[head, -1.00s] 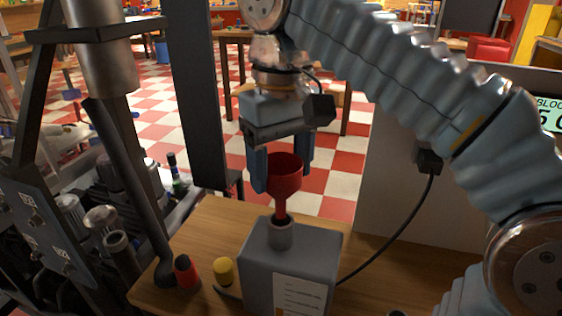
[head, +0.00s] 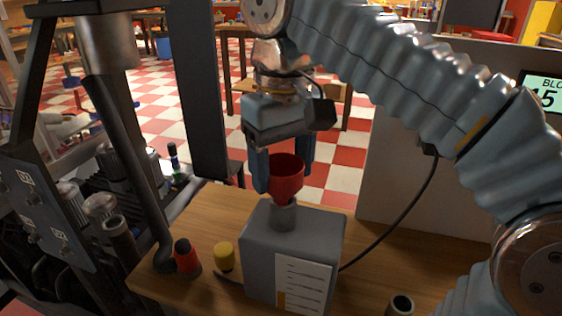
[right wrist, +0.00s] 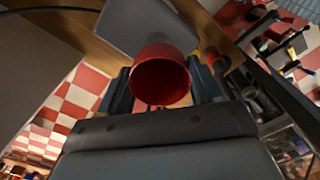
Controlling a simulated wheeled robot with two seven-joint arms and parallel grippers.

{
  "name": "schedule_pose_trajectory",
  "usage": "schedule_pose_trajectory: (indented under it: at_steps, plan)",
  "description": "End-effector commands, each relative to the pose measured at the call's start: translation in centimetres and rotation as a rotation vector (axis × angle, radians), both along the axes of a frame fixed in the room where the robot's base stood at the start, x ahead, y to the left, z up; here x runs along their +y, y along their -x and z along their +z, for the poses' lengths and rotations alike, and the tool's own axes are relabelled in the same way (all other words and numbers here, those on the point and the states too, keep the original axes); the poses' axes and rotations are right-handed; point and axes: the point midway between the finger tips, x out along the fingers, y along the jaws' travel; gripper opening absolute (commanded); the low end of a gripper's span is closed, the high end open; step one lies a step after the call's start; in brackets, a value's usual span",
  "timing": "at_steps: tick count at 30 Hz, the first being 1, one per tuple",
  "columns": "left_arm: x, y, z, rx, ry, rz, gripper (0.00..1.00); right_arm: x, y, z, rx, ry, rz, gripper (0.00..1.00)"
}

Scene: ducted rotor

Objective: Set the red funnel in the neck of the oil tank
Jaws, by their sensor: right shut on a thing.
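The red funnel (head: 286,178) is upright over the grey oil tank (head: 290,250) on the wooden bench. Its spout is hidden inside the tank's neck (head: 283,215), and its cone sits right at the neck's top. My right gripper (head: 287,172) is shut on the funnel, one finger on each side of the cone. In the right wrist view the funnel's round mouth (right wrist: 160,78) shows between the fingers, with the tank (right wrist: 150,25) beyond it. My left gripper is not in view.
A red bottle with a black cap (head: 186,257) and a yellow cap-like piece (head: 224,256) stand left of the tank. A black cable (head: 408,222) runs right of it. A small dark cup (head: 401,304) stands at the front right. Dark machinery is at left.

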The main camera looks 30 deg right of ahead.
Motion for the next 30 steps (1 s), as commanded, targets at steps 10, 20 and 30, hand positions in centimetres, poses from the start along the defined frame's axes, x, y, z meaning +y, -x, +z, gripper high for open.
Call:
schedule_pose_trajectory:
  at_steps: [10, 20, 30]
  plan:
    - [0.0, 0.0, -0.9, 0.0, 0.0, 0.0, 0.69, 0.0, 0.0, -1.1, 0.002, -0.001, 0.002, 0.86]
    - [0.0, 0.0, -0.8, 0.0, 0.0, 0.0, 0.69, 0.0, 0.0, -1.0, 0.001, -0.001, 0.002, 0.94]
    - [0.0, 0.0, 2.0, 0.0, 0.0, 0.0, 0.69, -0.2, -0.3, 1.6, -0.002, 0.002, 0.003, 0.94]
